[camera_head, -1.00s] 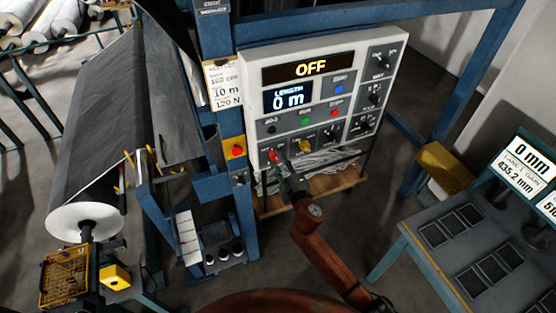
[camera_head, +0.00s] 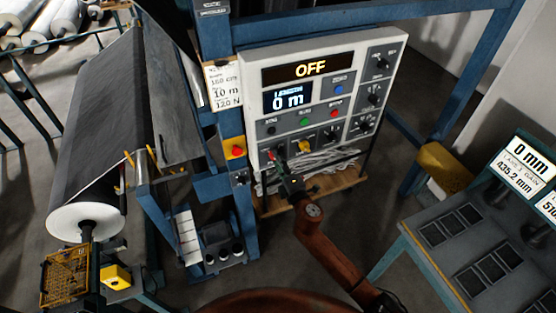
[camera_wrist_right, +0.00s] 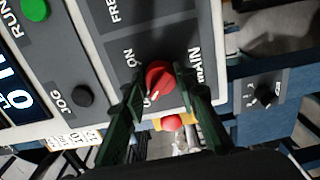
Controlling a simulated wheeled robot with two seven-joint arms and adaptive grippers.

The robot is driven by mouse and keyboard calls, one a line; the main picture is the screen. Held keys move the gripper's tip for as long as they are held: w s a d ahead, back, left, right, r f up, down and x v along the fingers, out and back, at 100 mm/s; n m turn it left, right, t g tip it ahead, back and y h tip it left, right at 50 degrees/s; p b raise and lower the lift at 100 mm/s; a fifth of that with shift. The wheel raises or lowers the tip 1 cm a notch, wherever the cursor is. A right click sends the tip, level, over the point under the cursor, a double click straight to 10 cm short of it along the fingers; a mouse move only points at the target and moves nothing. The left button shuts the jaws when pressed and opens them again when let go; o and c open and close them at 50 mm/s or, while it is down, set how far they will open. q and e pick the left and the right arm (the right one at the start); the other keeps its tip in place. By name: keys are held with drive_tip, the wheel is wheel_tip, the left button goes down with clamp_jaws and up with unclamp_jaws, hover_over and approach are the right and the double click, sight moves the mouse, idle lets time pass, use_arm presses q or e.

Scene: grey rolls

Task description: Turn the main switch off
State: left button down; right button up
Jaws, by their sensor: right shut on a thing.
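The main switch is a red knob (camera_wrist_right: 158,74) on the grey lower part of the control panel, beside the lettering "MAIN" and "ON" in the right wrist view. It shows small and red at the panel's lower left in the head view (camera_head: 271,155). My right gripper (camera_wrist_right: 160,84) has its dark green fingers on both sides of the knob and is shut on it. In the head view the right gripper (camera_head: 279,166) reaches up to the panel from below and partly covers the switch. A pale mark is on the knob; its exact setting is unclear. My left gripper is not in view.
The panel's display (camera_head: 310,69) reads OFF, and the length screen (camera_head: 288,98) reads 0 m. A yellow box with a red button (camera_head: 236,149) is close left of the switch. A green button (camera_head: 305,122) and other knobs are above and right. A shelf (camera_head: 325,190) is below.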

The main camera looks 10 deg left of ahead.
idle(0.3)
drive_tip(key=o, duration=1.2)
drive_tip(key=shift+c, duration=0.2)
drive_tip(key=v, duration=1.2)
